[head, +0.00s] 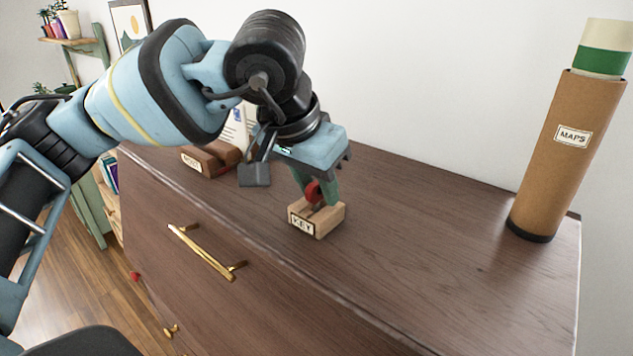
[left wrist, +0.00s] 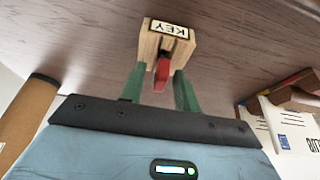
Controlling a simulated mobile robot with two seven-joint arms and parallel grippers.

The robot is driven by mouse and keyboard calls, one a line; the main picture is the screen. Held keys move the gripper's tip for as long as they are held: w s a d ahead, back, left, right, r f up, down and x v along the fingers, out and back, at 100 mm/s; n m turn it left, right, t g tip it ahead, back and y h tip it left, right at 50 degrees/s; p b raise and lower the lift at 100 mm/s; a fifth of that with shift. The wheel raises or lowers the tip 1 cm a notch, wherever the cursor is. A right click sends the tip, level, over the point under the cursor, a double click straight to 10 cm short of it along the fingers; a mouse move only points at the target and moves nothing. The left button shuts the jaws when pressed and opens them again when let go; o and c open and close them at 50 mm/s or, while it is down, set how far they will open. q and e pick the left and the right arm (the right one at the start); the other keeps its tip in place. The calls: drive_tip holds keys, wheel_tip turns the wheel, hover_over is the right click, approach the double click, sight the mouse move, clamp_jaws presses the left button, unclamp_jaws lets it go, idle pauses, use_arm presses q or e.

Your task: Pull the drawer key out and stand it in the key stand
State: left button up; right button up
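The key stand (head: 314,221), a small light wooden block labelled KEY, sits on the dark wooden cabinet top. The red-headed key (head: 314,191) is upright at the stand, its lower end in or at the slot; the left wrist view also shows the red key (left wrist: 162,73) in front of the stand (left wrist: 167,42). My left gripper (head: 315,190) is just above the stand, its green fingers on either side of the key. In the left wrist view the fingers (left wrist: 159,85) are apart, with gaps beside the key. My right gripper is not in view.
A brown MAPS tube (head: 566,150) stands at the right end of the top. A wooden letter holder (head: 207,158) with envelopes is behind my left gripper. The drawer front has a brass handle (head: 205,254). A small red thing (head: 134,276) shows low at the left.

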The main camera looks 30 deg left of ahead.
use_arm(q)
drive_tip(key=shift+r, duration=0.1)
drive_tip(key=v, duration=0.7)
drive_tip(key=shift+s+r, duration=0.25)
drive_tip(key=shift+r, duration=0.1)
